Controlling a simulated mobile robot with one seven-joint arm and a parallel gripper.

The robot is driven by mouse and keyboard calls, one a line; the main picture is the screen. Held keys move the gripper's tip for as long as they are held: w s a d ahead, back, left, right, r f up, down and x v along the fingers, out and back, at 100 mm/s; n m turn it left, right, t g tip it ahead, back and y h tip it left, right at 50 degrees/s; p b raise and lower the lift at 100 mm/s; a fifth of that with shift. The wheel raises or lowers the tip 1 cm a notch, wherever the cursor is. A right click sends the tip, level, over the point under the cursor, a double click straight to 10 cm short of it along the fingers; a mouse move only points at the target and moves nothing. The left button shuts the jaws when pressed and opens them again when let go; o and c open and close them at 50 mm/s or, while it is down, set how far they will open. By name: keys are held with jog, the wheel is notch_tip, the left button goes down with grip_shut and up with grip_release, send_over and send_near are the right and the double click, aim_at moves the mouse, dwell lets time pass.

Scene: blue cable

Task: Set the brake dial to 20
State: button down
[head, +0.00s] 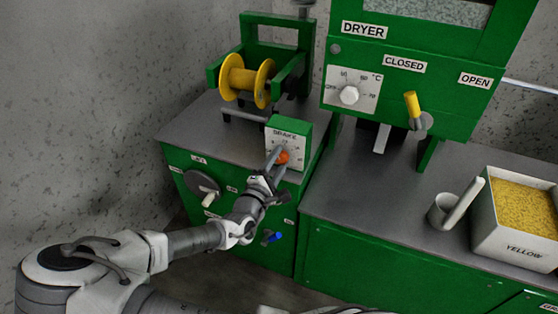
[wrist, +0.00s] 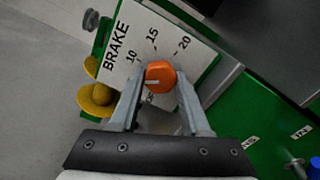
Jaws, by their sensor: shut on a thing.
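The brake dial (head: 283,157) is an orange knob on the white face of a green box labelled BRAKE (head: 289,131). In the wrist view the orange knob (wrist: 161,73) sits between the two fingers of my gripper (wrist: 160,80), which is shut on it. A pale mark on the knob points to the left in the wrist view, below the printed 10. The numbers 10, 15 and 20 show on the scale plate (wrist: 172,38) beyond the knob. The lower numbers are partly hidden by the knob and fingers. In the head view my gripper (head: 274,165) reaches the dial from the front.
A yellow spool (head: 247,80) in a green frame stands behind the brake box. To the right is the dryer (head: 405,65) with a white temperature knob and yellow lever. A scoop (head: 455,205) and a bin of yellow pellets (head: 515,235) stand on the right counter.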

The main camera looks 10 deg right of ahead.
jog(key=m, duration=0.7)
jog(key=m+b, duration=0.1)
jog(key=m, duration=0.5)
jog(key=shift+m, duration=0.4)
jog(key=m+b, duration=0.2)
jog(key=m, duration=0.4)
jog(key=shift+s+d+b, duration=0.1)
jog(key=shift+b, duration=0.25)
jog(key=m+b, duration=0.2)
jog(key=m, duration=0.2)
jog(key=shift+m+b, duration=1.05)
jog(key=shift+m, duration=0.35)
jog(key=shift+r, duration=0.1)
jog(key=shift+c, duration=1.9)
grip_release()
